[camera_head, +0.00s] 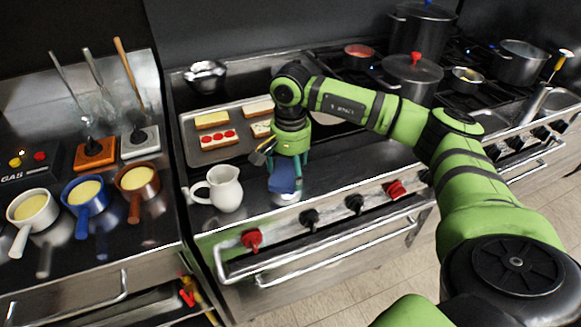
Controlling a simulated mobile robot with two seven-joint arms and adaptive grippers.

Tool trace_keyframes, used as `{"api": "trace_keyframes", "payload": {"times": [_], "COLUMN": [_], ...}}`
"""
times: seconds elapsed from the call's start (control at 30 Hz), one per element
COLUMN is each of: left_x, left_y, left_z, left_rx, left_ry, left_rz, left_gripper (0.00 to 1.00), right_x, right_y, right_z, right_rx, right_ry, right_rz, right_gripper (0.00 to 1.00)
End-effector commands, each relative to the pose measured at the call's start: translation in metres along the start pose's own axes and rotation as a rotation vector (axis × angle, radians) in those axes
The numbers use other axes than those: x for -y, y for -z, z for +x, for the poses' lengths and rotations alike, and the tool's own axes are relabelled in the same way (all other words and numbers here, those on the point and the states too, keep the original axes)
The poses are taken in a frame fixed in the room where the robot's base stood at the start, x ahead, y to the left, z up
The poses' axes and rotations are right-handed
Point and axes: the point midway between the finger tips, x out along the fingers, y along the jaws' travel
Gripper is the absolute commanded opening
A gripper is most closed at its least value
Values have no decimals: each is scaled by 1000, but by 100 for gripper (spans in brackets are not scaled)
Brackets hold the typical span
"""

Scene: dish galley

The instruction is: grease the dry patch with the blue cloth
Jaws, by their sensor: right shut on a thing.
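My right gripper (288,162) points down at the front of the steel griddle top, with its fingers shut on the blue cloth (283,180). The cloth hangs folded below the fingertips, just right of a white jug (224,188). A small pale, shiny round thing (286,198) shows partly under the cloth; I cannot tell whether they touch. A pale patch (325,118) on the cooking surface shows partly behind my right arm; I cannot tell whether it is the dry patch. My left gripper is out of view.
A tray (222,155) with topped bread slices lies behind the gripper. A metal bowl (205,77) stands at the back left. Pots (412,72) stand on burners at the right. Several small saucepans (86,196) stand on the left counter. Knobs (309,217) and a rail line the front.

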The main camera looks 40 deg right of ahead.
Motion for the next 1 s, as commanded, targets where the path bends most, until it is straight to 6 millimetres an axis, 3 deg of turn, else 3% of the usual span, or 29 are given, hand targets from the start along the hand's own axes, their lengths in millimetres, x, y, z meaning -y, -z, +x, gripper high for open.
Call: {"api": "trace_keyframes", "payload": {"times": [1.0], "left_x": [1], "left_y": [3], "left_z": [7], "left_rx": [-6], "left_ry": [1], "left_rz": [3], "left_gripper": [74], "right_x": [0], "right_y": [0], "right_z": [8], "right_rx": [0], "right_ry": [0], "right_rz": [0], "right_gripper": [55]}}
